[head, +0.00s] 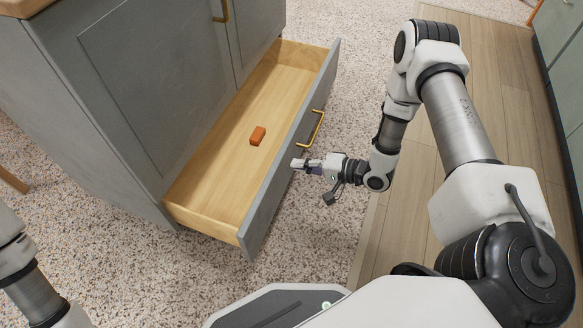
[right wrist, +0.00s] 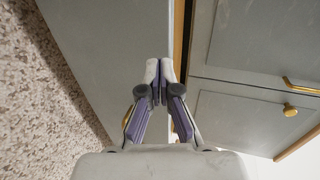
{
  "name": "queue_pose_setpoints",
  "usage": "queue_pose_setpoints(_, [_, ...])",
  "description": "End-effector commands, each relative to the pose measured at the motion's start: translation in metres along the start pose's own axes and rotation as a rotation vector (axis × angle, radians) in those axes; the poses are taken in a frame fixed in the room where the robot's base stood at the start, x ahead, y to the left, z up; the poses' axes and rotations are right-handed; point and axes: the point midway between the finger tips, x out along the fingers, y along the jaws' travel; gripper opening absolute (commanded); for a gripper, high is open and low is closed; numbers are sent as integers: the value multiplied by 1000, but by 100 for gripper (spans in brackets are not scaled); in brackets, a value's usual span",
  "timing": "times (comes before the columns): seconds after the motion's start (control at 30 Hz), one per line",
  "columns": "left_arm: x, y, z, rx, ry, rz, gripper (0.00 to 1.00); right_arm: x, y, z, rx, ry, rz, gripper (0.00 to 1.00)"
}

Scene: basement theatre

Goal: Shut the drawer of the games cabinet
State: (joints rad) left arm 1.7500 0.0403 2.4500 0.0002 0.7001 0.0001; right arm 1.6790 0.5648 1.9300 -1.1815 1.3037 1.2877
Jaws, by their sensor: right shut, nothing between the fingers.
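The games cabinet (head: 130,85) is grey and stands at the left in the head view. Its bottom drawer (head: 205,195) is pulled well out, with a grey front (head: 265,207) and a brass handle (head: 313,130). An orange-brown block (head: 258,136) lies inside on the wooden floor. My right gripper (head: 298,164) is shut and empty at the outer side of the drawer front, below the handle in the picture. The right wrist view shows its closed fingertips (right wrist: 158,68) against the grey front; I cannot tell whether they touch it. My left gripper is out of view; only part of that arm shows.
Speckled carpet (head: 330,225) lies around the drawer, and a wood-plank floor strip (head: 405,190) runs at the right. A green-grey cabinet (head: 562,60) stands at the far right edge. The carpet in front of the drawer is clear apart from my right arm.

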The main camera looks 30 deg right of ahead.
Motion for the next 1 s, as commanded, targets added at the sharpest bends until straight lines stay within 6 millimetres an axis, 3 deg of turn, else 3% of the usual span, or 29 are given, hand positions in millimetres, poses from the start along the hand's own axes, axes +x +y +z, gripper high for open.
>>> queue_pose_setpoints(0.03, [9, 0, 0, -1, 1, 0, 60, 10, 1, 1, -2, -2, -1, 0])
queue_pose_setpoints(0.2, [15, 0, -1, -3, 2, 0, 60, 24, -6, 0, -1, -1, 0, 0])
queue_pose_setpoints(0.73, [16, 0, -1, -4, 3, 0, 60, 31, -10, 0, 0, -1, 1, 0])
queue_pose_setpoints(1.0, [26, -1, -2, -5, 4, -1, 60, 64, -19, 1, -4, -3, 0, 0])
